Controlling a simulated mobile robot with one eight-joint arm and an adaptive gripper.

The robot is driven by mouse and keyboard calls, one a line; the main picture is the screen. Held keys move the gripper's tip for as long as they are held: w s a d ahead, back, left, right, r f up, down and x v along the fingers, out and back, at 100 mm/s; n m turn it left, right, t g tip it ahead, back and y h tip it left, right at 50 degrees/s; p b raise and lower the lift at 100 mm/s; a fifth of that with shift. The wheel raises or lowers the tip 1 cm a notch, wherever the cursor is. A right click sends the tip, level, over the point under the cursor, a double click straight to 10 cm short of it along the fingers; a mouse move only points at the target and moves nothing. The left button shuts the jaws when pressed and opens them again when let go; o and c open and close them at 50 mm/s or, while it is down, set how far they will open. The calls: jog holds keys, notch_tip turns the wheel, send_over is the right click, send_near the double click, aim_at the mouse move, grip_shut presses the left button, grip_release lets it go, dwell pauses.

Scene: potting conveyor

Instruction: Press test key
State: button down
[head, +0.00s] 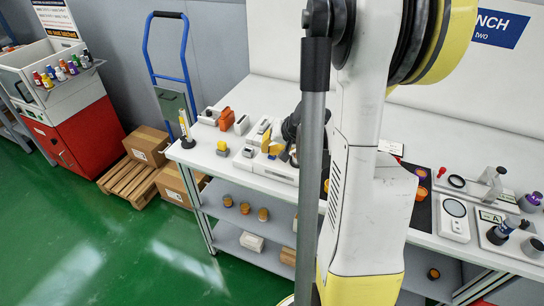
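My gripper (291,130) is partly in view as a dark shape over the white workbench, behind my own arm. Its fingers are small and mostly hidden, so I cannot tell whether it is open or shut. A white unit with grey and yellow parts (262,148) lies just beside and below it; I cannot tell whether they touch. No key marked as a test key can be made out. At the right of the bench are a white device with a round dial (455,228) and a grey device with a green label (490,216).
The white bench (215,165) holds an orange block (226,118) and a stand with a yellow post (186,130). Shelves below hold amber jars (245,208). A blue hand truck (186,60), cartons (147,144) and a red cabinet (85,135) stand left. Green floor in front is clear.

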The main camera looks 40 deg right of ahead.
aim_at(269, 155)
jog(key=shift+f+b, duration=0.35)
dwell(0.3)
jog(key=shift+r, duration=0.15)
jog(key=shift+r+p, duration=0.6)
jog(key=shift+r, duration=0.05)
jog(key=shift+r, duration=0.1)
notch_tip(269, 155, up, 5)
jog(key=p, duration=0.4)
dwell(0.9)
